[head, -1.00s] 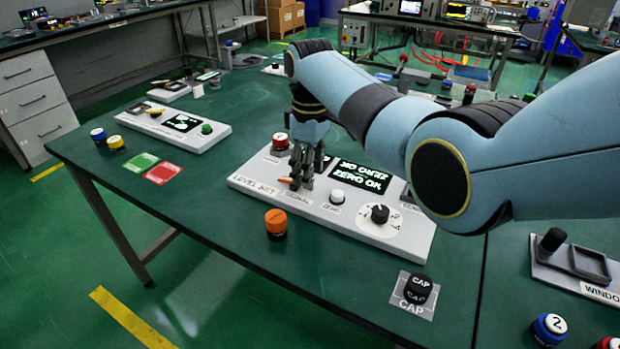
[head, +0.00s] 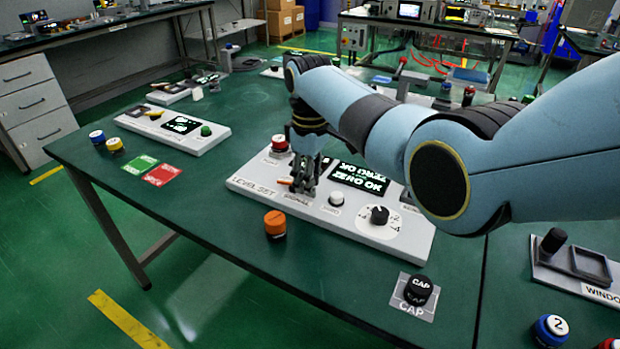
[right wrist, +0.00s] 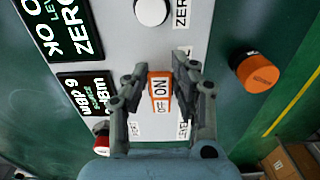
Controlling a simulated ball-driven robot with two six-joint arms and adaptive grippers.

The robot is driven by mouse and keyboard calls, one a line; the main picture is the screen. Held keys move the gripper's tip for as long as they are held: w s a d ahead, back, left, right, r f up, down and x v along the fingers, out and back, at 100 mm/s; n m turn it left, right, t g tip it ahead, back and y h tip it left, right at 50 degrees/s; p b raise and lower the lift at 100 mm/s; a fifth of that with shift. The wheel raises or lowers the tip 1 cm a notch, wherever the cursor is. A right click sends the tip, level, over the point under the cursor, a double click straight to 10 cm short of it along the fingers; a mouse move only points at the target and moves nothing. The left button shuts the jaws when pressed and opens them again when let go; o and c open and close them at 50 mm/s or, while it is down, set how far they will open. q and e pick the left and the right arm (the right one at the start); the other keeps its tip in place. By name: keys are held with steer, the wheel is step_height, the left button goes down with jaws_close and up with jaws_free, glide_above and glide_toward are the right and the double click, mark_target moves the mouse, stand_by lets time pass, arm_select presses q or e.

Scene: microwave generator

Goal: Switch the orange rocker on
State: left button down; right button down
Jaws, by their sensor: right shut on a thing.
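The orange rocker (right wrist: 160,88), marked ON and OFF, sits on the white panel (right wrist: 135,50) in the right wrist view. Its ON face shows larger than its OFF face; I cannot tell for certain which side is pressed. My right gripper (right wrist: 160,78) has one finger on each side of the rocker and is shut on it. In the head view my right gripper (head: 302,188) points down at the panel (head: 255,190), and only a sliver of orange (head: 284,181) shows beside its fingers. My left gripper is not in view.
A white button (head: 336,198), a black knob (head: 379,214), a red button (head: 279,143) and a display (head: 358,179) share the panel. An orange cylinder (head: 275,224) stands in front of it, and a black cap (head: 418,290) to the right.

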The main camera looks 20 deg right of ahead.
steer(key=shift+s+t+y+p, duration=0.2)
steer(key=shift+t+y+p, duration=0.1)
steer(key=shift+p, duration=0.65)
steer(key=shift+w+d+f+p, duration=0.1)
steer(key=shift+f+p, duration=0.1)
steer(key=shift+p, duration=0.1)
steer(key=shift+t, duration=0.3)
steer(key=c, duration=1.1)
jaws_free()
steer(key=shift+r, duration=0.15)
steer(key=r, duration=0.7)
steer(key=s+d+r, duration=0.1)
steer(key=r, duration=0.3)
steer(key=shift+r, duration=0.25)
